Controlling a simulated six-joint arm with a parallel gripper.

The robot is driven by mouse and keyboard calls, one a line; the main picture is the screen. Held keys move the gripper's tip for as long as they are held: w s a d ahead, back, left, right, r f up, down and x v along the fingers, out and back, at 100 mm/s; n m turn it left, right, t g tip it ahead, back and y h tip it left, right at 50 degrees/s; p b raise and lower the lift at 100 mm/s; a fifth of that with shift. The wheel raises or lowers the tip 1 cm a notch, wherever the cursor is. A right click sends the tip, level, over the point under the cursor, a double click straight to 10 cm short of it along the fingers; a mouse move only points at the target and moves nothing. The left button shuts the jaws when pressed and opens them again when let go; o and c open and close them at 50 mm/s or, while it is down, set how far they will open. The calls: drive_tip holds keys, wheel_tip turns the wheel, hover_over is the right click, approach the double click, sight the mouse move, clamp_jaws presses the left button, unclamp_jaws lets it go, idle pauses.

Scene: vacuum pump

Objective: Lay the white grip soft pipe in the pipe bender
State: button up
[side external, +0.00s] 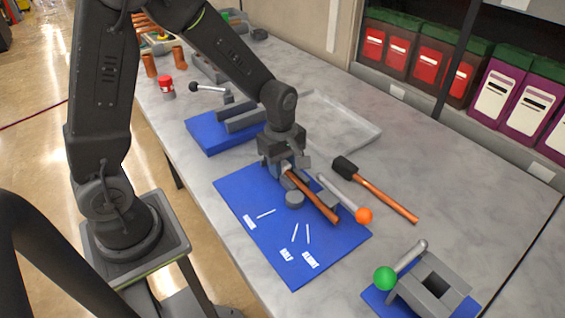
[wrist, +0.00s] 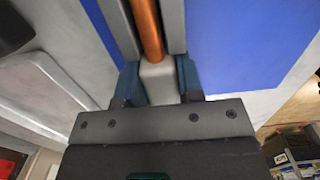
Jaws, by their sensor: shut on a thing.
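The pipe is copper with a whitish grip, and my gripper (wrist: 158,82) is shut on that grip in the wrist view. The copper part (wrist: 148,28) runs away from the fingers between two grey bars. In the side view my gripper (side external: 284,168) is low over the blue-based pipe bender (side external: 248,200), and the copper pipe (side external: 318,201) extends toward the lower right along its grey parts. I cannot tell whether the pipe rests in the bender or is just above it. The fingers mostly hide the grip in the side view. The bender's lever ends in an orange ball (side external: 364,215).
A copper pipe with a black grip (side external: 376,190) lies right of the bender. A clear tray (side external: 345,127) is behind. A blue-based fixture with grey blocks (side external: 204,133) stands at left, and a green-ball lever fixture (side external: 385,278) at the front right. The right table area is clear.

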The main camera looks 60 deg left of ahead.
drive_tip(key=o, duration=1.1)
drive_tip(key=r, duration=1.3)
drive_tip(key=shift+a+r, duration=0.35)
drive_tip(key=shift+r, duration=0.05)
drive_tip(key=s+r+m+t, duration=0.1)
drive_tip(key=s+m+t, duration=0.1)
drive_tip(key=s+m, duration=0.3)
drive_tip(key=s+d+r+m+t, duration=0.1)
drive_tip(key=s+r+m, duration=0.1)
drive_tip(key=s+m, duration=0.2)
drive_tip(key=s+d+r+m+t, duration=0.1)
drive_tip(key=s+m+t, duration=0.1)
drive_tip(key=s+m, duration=0.3)
drive_tip(key=shift+s+d+r+m+t+y, duration=0.1)
drive_tip(key=shift+s+r+m+t+y, duration=0.1)
drive_tip(key=shift+m, duration=0.8)
drive_tip(key=shift+s+d+r+m+t+y, duration=0.1)
drive_tip(key=shift+s+r+m, duration=0.05)
drive_tip(key=shift+m, duration=0.85)
